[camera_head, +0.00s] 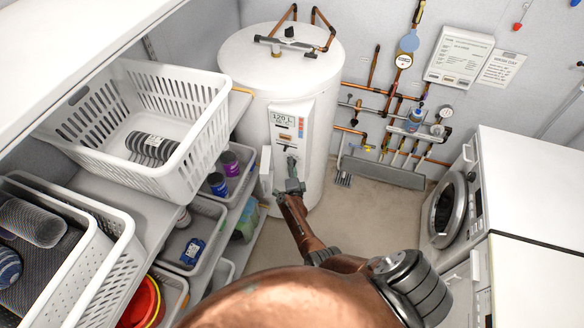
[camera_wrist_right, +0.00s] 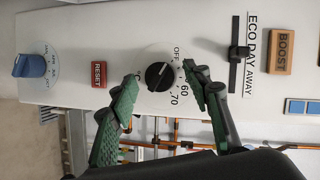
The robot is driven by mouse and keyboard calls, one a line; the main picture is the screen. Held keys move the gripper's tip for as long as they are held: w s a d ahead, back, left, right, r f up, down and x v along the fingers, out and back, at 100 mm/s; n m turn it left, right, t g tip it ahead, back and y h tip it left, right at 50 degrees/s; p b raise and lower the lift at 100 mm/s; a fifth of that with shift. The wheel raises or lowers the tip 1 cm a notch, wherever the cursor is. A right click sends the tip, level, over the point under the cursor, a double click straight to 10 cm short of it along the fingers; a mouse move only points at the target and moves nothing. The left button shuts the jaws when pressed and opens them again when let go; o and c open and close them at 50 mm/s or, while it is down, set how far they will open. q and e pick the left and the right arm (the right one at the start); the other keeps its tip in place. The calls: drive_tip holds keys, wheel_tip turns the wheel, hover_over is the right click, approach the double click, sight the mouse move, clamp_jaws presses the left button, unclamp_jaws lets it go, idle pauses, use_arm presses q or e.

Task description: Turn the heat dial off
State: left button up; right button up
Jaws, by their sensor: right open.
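The heat dial (camera_wrist_right: 159,77) is a round black knob on a white scale marked OFF, 60 and 70 in the right wrist view. A pale line shows on its face; I cannot tell its exact setting. It sits on the white control panel of the water heater (camera_head: 260,75); the gripper hides it in the head view. My right gripper (camera_head: 291,172) is in front of the panel. In the wrist view its green-padded fingers (camera_wrist_right: 161,85) are open, one on each side of the dial, with nothing gripped. My left gripper is not in view.
Beside the dial are a red RESET button (camera_wrist_right: 99,74), a blue knob (camera_wrist_right: 30,66), a black slider (camera_wrist_right: 238,53) and a BOOST button (camera_wrist_right: 281,51). A shelf with white baskets (camera_head: 175,175) stands left; a washing machine (camera_head: 460,205) stands right. Pipes line the back wall.

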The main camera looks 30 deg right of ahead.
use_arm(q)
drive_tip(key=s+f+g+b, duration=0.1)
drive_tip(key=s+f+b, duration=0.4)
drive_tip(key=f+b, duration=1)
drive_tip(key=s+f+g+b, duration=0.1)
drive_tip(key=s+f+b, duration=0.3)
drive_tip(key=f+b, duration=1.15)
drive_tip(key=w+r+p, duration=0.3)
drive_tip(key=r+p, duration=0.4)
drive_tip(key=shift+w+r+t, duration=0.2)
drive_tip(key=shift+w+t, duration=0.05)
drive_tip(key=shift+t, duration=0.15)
use_arm(e)
drive_tip(key=s+a+f+n+y, duration=0.1)
drive_tip(key=s+a+f+y, duration=0.1)
drive_tip(key=f, duration=0.7)
drive_tip(key=s+a+f+n+t+y, duration=0.1)
drive_tip(key=s+a+f, duration=0.4)
drive_tip(key=s+f, duration=0.2)
drive_tip(key=s+a+f+n+t+y, duration=0.1)
drive_tip(key=s+a+f, duration=0.3)
drive_tip(key=f, duration=0.8)
drive_tip(key=shift+s+y, duration=0.3)
drive_tip(key=shift+y, duration=0.5)
drive_tip(key=shift+f, duration=0.15)
